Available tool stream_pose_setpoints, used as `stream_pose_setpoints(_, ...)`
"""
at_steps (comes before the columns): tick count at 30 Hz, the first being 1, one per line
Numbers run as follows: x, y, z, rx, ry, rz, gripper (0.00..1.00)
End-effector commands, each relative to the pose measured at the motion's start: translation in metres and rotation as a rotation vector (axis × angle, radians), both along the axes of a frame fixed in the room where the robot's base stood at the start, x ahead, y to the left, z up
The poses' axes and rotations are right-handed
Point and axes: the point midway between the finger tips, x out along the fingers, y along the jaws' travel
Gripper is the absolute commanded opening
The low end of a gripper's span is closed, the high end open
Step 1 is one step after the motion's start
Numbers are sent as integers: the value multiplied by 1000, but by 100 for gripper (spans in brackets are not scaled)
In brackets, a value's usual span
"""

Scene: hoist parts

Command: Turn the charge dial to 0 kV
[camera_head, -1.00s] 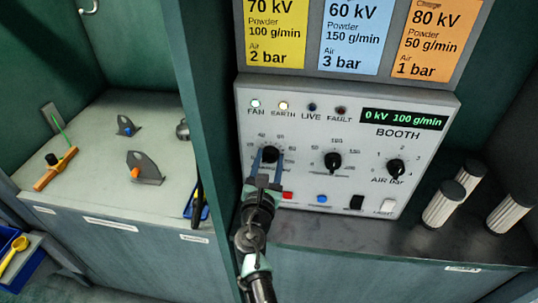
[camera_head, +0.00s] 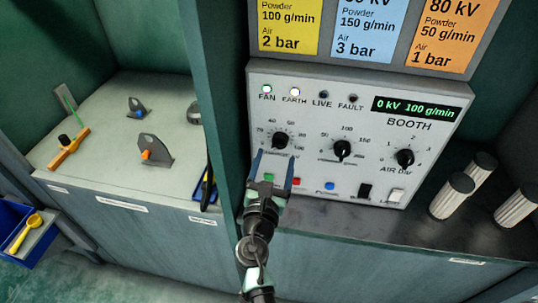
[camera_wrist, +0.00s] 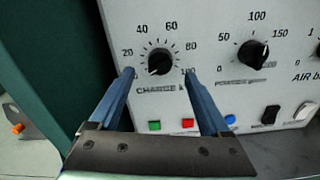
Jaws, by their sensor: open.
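The charge dial (camera_head: 280,140) is a black knob at the left of the booth panel (camera_head: 330,180), with a scale around it. In the wrist view the dial (camera_wrist: 159,61) shows a white mark toward its lower left, near the 0 end of the scale. The green display (camera_head: 416,108) reads "0 kV 100 g/min". My gripper (camera_head: 272,157) is open, its two blue fingers just below the dial. In the wrist view the fingertips (camera_wrist: 159,73) stand to either side of the dial's lower part, with nothing between them gripped.
The powder dial (camera_head: 342,149) and air dial (camera_head: 404,158) sit to the right. Green and red buttons, a blue button (camera_head: 330,186) and two switches lie below. Filter cartridges (camera_head: 452,196) stand at right. A green post (camera_head: 215,100) is close on the left.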

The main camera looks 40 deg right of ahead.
Motion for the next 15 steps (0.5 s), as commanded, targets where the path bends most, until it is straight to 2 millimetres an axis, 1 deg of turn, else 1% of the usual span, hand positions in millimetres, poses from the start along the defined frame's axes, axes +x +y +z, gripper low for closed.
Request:
stream_pose_setpoints(1,-8,10,-1,1,3,2,81)
stream_pose_setpoints(6,-29,34,-1,1,1,2,81)
stream_pose_setpoints(10,-41,48,-1,0,1,2,81)
stream_pose_setpoints(15,-48,57,-1,0,1,0,81)
